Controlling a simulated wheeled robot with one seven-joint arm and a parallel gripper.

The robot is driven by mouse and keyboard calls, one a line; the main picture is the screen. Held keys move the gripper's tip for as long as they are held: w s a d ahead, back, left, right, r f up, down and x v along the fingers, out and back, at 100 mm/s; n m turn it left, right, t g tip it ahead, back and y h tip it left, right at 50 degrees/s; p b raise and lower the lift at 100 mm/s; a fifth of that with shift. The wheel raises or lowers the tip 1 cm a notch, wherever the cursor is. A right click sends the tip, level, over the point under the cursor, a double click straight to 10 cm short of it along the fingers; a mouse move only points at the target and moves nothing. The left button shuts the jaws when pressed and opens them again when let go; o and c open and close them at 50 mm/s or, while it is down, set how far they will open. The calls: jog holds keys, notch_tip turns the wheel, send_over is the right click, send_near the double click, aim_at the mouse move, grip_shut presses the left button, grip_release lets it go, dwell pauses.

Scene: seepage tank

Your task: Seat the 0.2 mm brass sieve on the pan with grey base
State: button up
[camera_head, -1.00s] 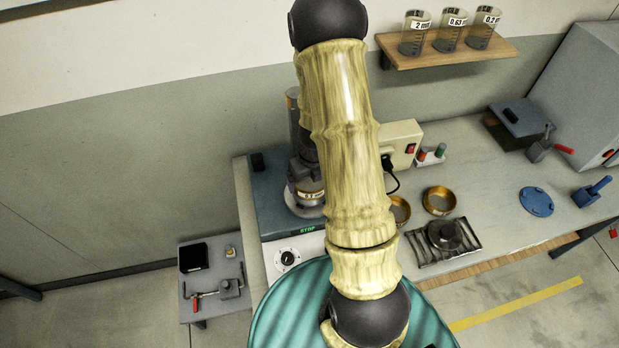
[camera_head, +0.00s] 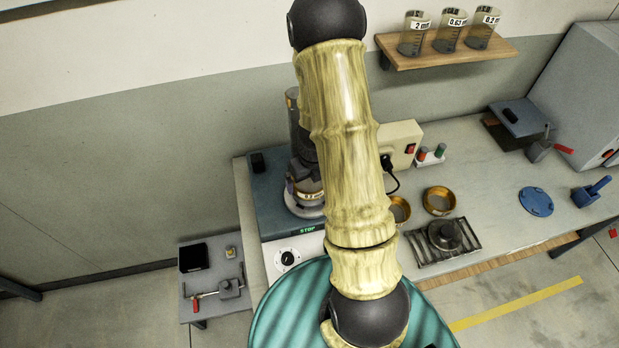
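The brass sieve with a white 0.2 mm label (camera_head: 313,196) is at the sieve shaker on the left of the bench, partly hidden by my arm. A round grey base (camera_head: 302,209) shows just below it. I cannot tell whether the sieve rests fully on the pan or sits slightly above or tilted. My gripper (camera_head: 298,186) points down at the sieve. One finger shows at the sieve's left side. The other side is hidden behind my arm, so its opening cannot be judged.
The shaker (camera_head: 268,205) has a STOP display and a dial. Two other brass rings (camera_head: 439,201) stand to the right, behind a burner-like grate (camera_head: 442,240). A blue disc (camera_head: 536,201) lies farther right. A shelf (camera_head: 450,52) holds labelled beakers. A small side table (camera_head: 205,310) stands left.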

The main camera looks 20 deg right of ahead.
notch_tip(320, 180, up, 17)
jog(key=s+p, duration=0.2)
jog(key=p, duration=0.1)
dwell(0.6)
dwell(0.4)
jog(key=s+a+f+n+b, duration=0.1)
jog(key=s+a+n+b, duration=0.2)
jog(key=n, duration=1.4)
jog(key=s+a+f+n+t+b, duration=0.1)
jog(key=s+a+n+b, duration=0.3)
jog(key=n, duration=1.4)
jog(key=shift+s+a+f+n, duration=0.3)
jog(key=shift+s+a+f, duration=0.4)
jog(key=shift+a, duration=0.45)
